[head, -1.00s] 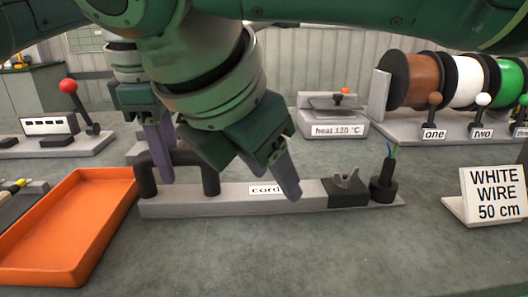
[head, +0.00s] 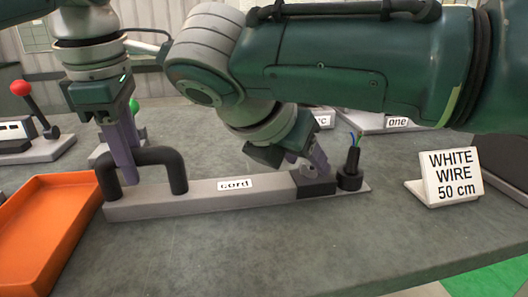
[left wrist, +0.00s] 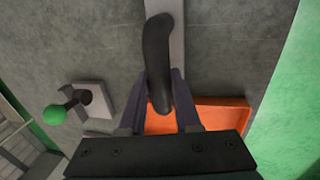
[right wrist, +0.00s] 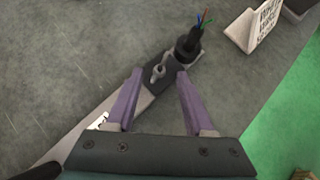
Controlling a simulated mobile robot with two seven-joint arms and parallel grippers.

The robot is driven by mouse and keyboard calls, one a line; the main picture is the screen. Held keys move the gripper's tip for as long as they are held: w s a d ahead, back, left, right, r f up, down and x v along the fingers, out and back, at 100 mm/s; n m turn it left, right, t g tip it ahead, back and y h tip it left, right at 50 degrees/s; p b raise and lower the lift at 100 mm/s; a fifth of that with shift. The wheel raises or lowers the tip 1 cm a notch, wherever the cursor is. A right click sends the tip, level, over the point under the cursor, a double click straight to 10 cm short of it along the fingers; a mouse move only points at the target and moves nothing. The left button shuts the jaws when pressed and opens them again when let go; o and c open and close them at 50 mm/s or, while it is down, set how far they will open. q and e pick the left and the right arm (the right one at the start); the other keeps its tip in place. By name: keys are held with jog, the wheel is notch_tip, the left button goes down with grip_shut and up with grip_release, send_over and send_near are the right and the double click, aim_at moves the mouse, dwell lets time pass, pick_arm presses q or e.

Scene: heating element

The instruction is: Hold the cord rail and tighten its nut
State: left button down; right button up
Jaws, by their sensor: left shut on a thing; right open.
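The cord rail (head: 205,203) is a long grey bar labelled "cord" with a black arched handle (head: 180,174) on its left end. My left gripper (head: 126,165) is shut on the handle; the left wrist view shows its fingers on either side of the handle (left wrist: 157,60). My right gripper (head: 304,165) is above the dark block at the rail's right end. In the right wrist view its fingers are open, with the small grey wing nut (right wrist: 157,72) between and just beyond the tips, apparently untouched. In the head view the fingers mostly hide the nut.
A black cord holder (head: 350,180) with coloured wire ends stands just right of the block. An orange tray (head: 50,230) lies at the left. A "WHITE WIRE 50 cm" sign (head: 450,178) stands at the right. The bench in front of the rail is clear.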

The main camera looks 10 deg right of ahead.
jog(key=shift+x, duration=0.95)
